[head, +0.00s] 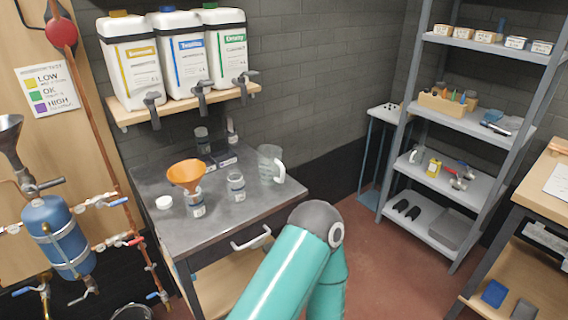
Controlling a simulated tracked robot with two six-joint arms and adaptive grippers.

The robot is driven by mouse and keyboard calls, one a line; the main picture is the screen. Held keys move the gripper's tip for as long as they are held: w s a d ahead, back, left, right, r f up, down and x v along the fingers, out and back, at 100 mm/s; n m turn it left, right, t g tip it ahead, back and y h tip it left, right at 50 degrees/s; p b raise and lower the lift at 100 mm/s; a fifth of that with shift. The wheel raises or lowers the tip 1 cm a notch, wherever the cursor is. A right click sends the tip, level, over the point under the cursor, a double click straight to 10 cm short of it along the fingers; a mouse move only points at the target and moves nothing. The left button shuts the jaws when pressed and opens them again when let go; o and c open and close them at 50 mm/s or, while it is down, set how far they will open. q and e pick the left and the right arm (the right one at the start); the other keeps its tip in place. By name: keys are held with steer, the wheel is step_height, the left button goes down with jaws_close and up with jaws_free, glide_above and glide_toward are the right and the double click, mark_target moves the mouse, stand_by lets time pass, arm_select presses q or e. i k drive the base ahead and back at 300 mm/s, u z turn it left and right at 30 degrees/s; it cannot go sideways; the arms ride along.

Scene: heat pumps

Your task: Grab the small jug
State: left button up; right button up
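A clear jug with a white handle (268,163) stands upright at the right back of the grey metal table (225,215). A second, smaller clear vessel with what looks like a white handle (416,155) stands on a middle shelf of the rack at the right; it is too small to make out well. One of my teal arms rises from the bottom middle of the head view, in front of the table's right side. Neither of my grippers is in view, and nothing is seen touching either jug.
On the table are an orange funnel (186,174) in a jar, another glass jar (236,186) and a white lid (164,202). Three tapped canisters (180,52) stand on a wall shelf above. A grey rack (470,120) stands right; red floor (385,260) between is clear.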

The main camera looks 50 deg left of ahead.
mark_target(271, 169)
steer(key=z, duration=0.05)
steer(key=i, duration=2.5)
steer(key=u, duration=1.7)
steer(key=i, duration=0.8)
steer(key=u, duration=1.6)
